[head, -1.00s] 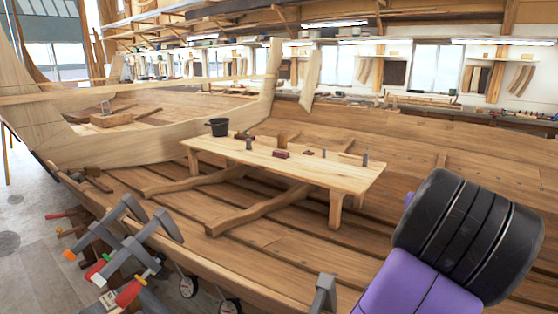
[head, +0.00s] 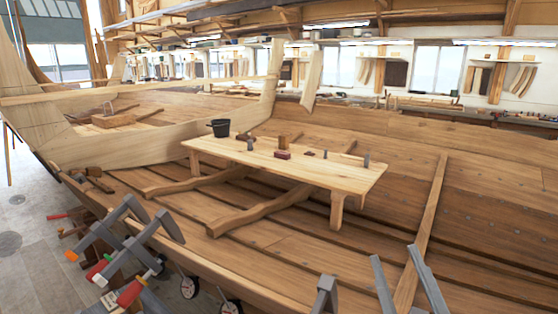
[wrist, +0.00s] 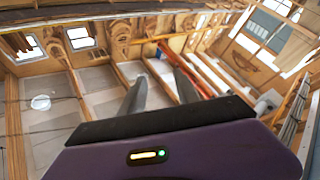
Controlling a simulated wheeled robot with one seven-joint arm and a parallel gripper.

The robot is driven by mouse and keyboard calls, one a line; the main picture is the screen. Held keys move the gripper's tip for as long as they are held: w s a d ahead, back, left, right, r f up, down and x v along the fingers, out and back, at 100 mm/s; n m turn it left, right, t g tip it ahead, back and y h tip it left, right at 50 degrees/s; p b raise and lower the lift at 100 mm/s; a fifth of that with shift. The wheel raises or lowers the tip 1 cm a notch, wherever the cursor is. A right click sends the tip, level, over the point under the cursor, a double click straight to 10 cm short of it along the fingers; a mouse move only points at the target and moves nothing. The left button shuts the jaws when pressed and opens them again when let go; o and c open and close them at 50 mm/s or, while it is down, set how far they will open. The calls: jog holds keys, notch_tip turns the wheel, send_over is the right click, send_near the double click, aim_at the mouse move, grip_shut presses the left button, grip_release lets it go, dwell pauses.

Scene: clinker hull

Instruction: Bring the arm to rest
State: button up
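My gripper (wrist: 161,82) shows in the wrist view, with its two grey fingers apart and nothing between them. It points out over the workshop, with floor, timbers and windows well beyond the fingertips. It touches nothing that I can see. In the head view the purple and black part of my arm is out of the picture. Two grey bars (head: 428,282) rise at the lower right there; I cannot tell whether they are clamps or my fingers.
Grey clamps (head: 120,245) stick up along the near hull edge. Open floor (head: 30,220) lies at the left.

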jog(key=s+d+f+m+g+h, duration=0.1)
jog(key=s+d+f+m+g, duration=0.1)
jog(key=s+f, duration=1)
jog(key=s+d+f+m+g+h, duration=0.1)
jog(key=s+f+m+g, duration=0.3)
jog(key=s+f, duration=0.8)
jog(key=s+g, duration=0.2)
jog(key=s, duration=0.5)
jog(key=shift+d+f, duration=0.25)
jog(key=shift+d, duration=0.1)
